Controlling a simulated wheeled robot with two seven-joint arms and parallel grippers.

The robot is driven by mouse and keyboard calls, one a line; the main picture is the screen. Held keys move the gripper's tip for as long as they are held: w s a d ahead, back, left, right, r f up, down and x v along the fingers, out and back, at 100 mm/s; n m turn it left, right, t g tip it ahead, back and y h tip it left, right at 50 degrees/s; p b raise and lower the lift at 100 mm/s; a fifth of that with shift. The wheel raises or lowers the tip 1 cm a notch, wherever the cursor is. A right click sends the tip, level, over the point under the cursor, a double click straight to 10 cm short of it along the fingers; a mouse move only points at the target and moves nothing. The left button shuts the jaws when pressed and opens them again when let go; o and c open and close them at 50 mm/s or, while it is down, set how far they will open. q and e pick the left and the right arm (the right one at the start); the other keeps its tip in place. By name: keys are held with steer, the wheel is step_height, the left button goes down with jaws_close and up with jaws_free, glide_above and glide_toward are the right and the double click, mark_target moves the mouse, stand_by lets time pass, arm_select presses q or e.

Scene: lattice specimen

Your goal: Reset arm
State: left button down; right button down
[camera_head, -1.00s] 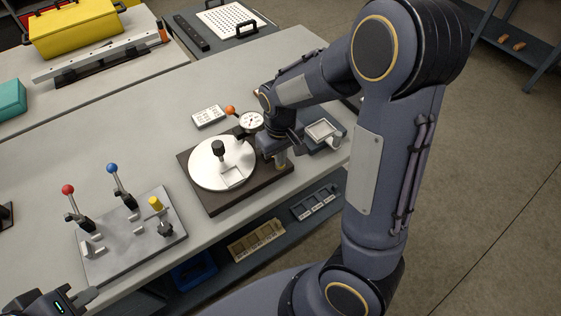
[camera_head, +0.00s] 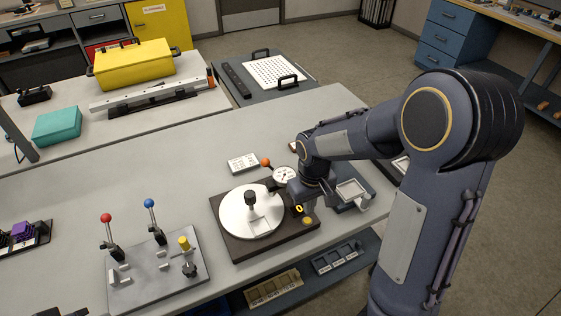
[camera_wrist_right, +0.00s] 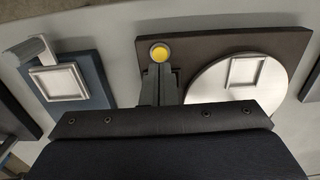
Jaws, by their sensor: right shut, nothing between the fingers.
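My right arm reaches in from the right in the head view. Its gripper (camera_head: 300,198) is over the right side of a dark-based fixture (camera_head: 240,250) with a round white plate (camera_head: 238,222). In the wrist view the right gripper (camera_wrist_right: 160,72) is shut and empty. Its tips are beside a round yellow button (camera_wrist_right: 160,52) on the base; whether they touch it I cannot tell. The button (camera_head: 307,220) shows uncovered in the head view, beside a small lit display. Only a dark sliver, likely of my left gripper (camera_head: 65,312), shows at the bottom left edge.
A grey lever panel (camera_head: 160,275) is to the left, and a blue stand with a square tray (camera_head: 352,192) to the right. A white card (camera_head: 243,163) lies behind. The table's middle is clear.

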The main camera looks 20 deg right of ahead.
steer(key=s+a+r+m+t+y, duration=0.2)
steer(key=s+a+r+t+y, duration=0.2)
steer(key=s+r, duration=0.8)
steer(key=s+t, duration=0.1)
steer(key=s, duration=0.3)
steer(key=shift+s+m+t, duration=0.2)
steer(key=shift+m+t, duration=0.1)
steer(key=shift+r, duration=0.1)
